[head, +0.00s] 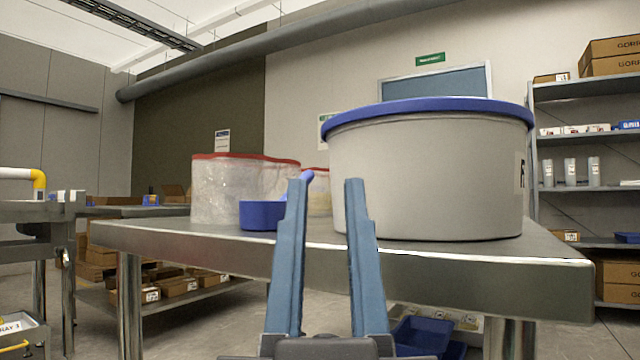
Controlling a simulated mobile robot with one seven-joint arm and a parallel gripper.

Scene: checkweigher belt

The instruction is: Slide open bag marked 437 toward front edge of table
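A translucent, open-topped bag with a red rim (222,188) stands upright at the left of the steel table (458,258). A second red-rimmed bag (318,192) with yellowish contents stands farther back, mostly hidden by the first bag, my gripper and a tub. I can read no 437 on either bag, so I cannot tell which is marked so. My gripper (329,190) is open and empty, its two blue fingers apart and pointing forward and up at the table's front edge. The fingertips appear right of the nearer bag; their distance from it is unclear.
A large grey tub with a blue rim (430,170) stands close on the right of the table. A blue scoop (262,215) sits before the nearer bag, its handle partly behind my left finger. Shelving (585,85) stands at the right. The table's front left is bare.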

